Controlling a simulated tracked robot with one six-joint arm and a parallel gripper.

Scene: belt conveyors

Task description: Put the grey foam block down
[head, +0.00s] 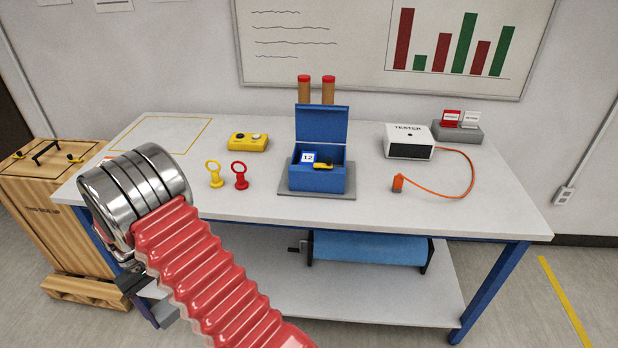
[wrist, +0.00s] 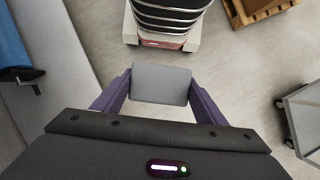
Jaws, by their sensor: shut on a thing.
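My gripper (wrist: 160,92) is shut on the grey foam block (wrist: 162,82), one finger at each side of it. In the wrist view the block is a flat grey rectangle with bare floor around it; how high it hangs cannot be told. In the head view my gripper (head: 148,292) shows only in part, low at the left, in front of the workbench's front edge. My arm hides much of it there, and the block cannot be made out clearly.
The white workbench (head: 270,207) carries a blue box (head: 318,178), a tester (head: 409,141), a yellow device (head: 248,141) and two ring-topped pegs. A wooden crate (head: 50,215) stands left. In the wrist view, a wheeled grey cart (wrist: 305,115) stands right. The bench's front middle is clear.

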